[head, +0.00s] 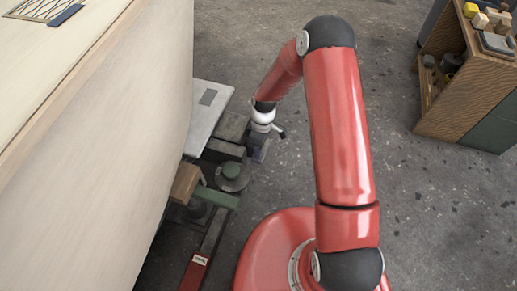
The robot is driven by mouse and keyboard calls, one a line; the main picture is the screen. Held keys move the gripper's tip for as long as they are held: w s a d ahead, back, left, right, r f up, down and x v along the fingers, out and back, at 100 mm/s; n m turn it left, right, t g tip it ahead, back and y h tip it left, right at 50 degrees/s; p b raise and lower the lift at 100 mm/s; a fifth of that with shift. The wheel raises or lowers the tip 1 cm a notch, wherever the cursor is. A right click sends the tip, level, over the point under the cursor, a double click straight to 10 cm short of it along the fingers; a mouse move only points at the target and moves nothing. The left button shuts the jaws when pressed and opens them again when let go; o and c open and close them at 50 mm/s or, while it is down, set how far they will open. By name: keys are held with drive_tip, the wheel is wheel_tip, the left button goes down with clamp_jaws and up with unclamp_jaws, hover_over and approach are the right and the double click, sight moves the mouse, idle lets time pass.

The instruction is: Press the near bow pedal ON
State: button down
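My gripper (268,136) is at the end of my red arm, low beside the plywood hull (110,150). It is small and dark in the head view, and I cannot tell whether its fingers are open or shut. A small purple piece (259,154) shows just below it; I cannot tell whether they touch. No part is clearly readable as the near bow pedal. A red piece with a white label (197,262) lies low at the hull's foot, nearer to me. A round dark green knob or pad (231,172) sits between the two, on grey metalwork.
A pale plate (206,112) juts out from the hull, left of my gripper. A green bar (216,197) and a brown block (186,184) stand beside the hull. A wooden cabinet (462,103) with blocks on top is at the right. The floor between is clear.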

sight(256, 163)
drive_tip(key=shift+s+a+f+b, duration=0.25)
drive_tip(key=shift+s+f+b, duration=0.05)
drive_tip(key=shift+s+f, duration=0.3)
drive_tip(key=shift+s+a+f+b, duration=0.2)
drive_tip(key=shift+s+f+b, duration=0.1)
drive_tip(key=shift+s+f, duration=0.25)
drive_tip(key=shift+s, duration=0.1)
drive_tip(key=s+r+p, duration=0.2)
drive_tip(key=r, duration=0.4)
drive_tip(key=s+a+r+p, duration=0.1)
drive_tip(key=s+r+p, duration=0.1)
drive_tip(key=r, duration=0.5)
drive_tip(key=shift+a+r, duration=0.2)
drive_tip(key=shift+a, duration=0.05)
